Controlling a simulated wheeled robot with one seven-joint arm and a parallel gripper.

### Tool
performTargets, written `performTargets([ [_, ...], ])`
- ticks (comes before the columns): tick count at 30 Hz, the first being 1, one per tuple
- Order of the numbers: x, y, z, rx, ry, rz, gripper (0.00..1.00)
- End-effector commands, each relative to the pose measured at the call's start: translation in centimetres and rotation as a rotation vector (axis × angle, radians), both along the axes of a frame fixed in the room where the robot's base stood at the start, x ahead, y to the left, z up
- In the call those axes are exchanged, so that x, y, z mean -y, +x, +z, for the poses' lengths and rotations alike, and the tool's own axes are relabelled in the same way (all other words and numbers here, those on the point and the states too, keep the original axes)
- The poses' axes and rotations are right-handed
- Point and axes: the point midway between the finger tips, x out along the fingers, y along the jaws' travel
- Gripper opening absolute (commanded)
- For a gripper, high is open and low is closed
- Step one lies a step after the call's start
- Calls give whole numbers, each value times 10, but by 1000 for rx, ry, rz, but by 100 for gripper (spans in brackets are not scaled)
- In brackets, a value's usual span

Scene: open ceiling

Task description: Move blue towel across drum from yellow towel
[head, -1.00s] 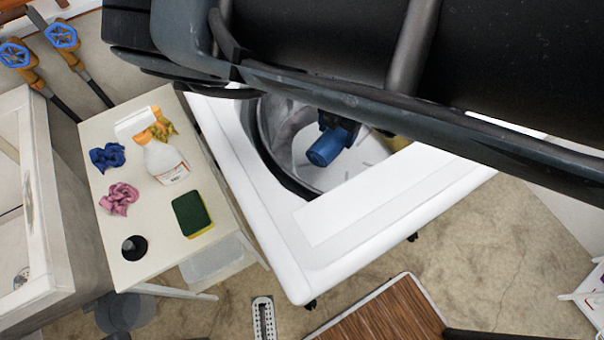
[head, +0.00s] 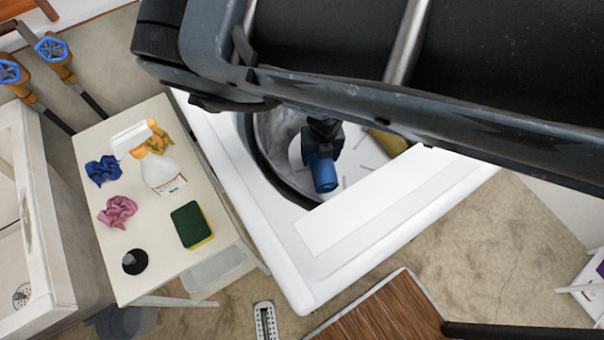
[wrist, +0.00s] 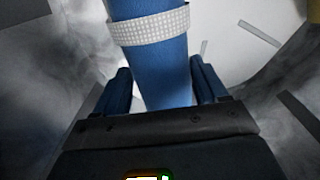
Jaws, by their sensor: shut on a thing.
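A blue rolled towel (head: 325,176) is inside the white washer's drum (head: 280,135). It also shows in the wrist view (wrist: 150,62), with a pale textured band (wrist: 148,25) around it. My gripper (head: 322,153) is shut on the blue towel, with one finger on each side of it in the wrist view (wrist: 160,88). A yellow towel (head: 386,142) lies at the right side of the drum, partly hidden by my arm. A bit of yellow shows at the wrist view's top right corner (wrist: 314,28). I cannot tell whether the blue towel touches the drum floor.
The washer's white top (head: 345,222) frames the opening closely, and my arm covers its far side. A side table (head: 150,255) at left holds a spray bottle (head: 163,172), crumpled cloths (head: 117,211), a sponge (head: 191,225) and a black object (head: 135,262).

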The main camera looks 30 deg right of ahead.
Motion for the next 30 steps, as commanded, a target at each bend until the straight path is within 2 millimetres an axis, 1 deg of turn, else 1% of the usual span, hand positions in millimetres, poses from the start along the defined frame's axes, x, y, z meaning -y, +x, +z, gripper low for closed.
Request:
performTargets([
  [1, -12, 1, -6, 0, 3, 5, 24],
  [3, -25, 2, -14, 0, 2, 4, 24],
  [6, -40, 4, -24, 0, 1, 3, 24],
  [9, -49, 5, -29, 0, 0, 2, 24],
  [14, -53, 5, -37, 0, -1, 0, 24],
  [18, -53, 4, -56, -1, 1, 0, 24],
  [22, -53, 5, -68, 0, 0, 0, 24],
  [25, -53, 5, -71, 1, 1, -2, 24],
  [30, -53, 5, -72, 1, 1, -2, 24],
])
